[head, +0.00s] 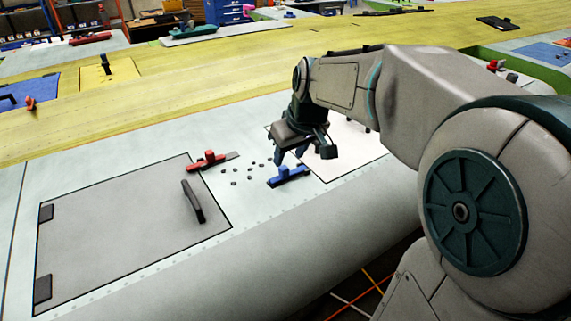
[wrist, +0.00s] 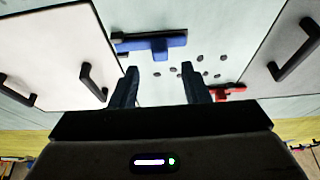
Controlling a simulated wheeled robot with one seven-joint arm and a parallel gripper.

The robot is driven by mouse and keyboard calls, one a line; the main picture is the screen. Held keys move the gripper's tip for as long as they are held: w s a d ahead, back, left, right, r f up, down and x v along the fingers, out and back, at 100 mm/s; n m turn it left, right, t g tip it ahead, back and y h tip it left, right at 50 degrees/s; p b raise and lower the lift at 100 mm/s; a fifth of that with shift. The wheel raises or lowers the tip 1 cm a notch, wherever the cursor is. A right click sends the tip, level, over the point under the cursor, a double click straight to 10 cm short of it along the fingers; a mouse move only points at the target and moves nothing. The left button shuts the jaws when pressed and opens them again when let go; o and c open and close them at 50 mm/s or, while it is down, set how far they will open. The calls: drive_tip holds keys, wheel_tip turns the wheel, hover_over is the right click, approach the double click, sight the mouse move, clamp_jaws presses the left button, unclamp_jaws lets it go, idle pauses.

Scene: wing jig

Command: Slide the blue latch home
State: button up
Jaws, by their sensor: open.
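The blue latch (head: 289,176) lies on the pale wing skin beside the left edge of a white panel (head: 352,152). It is a flat bar with a raised handle. In the wrist view the blue latch (wrist: 152,43) lies just beyond my fingertips, its handle in line with the gap between them. My gripper (head: 300,153) is open and empty, above and close to the latch in the head view. Both fingers of my gripper (wrist: 158,70) show in the wrist view, apart. I cannot tell whether a finger touches the latch.
A red latch (head: 208,160) sits by a grey hatch (head: 110,230) with a black handle (head: 193,201). Several small dark fasteners (head: 236,170) lie on the skin between the two latches. The white panel carries black handles (wrist: 93,82). The wing's front edge curves down below.

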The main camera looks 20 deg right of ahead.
sight(284, 168)
drive_tip(key=x, duration=0.5)
drive_tip(key=shift+w+f, duration=0.15)
drive_tip(key=shift+f, duration=0.2)
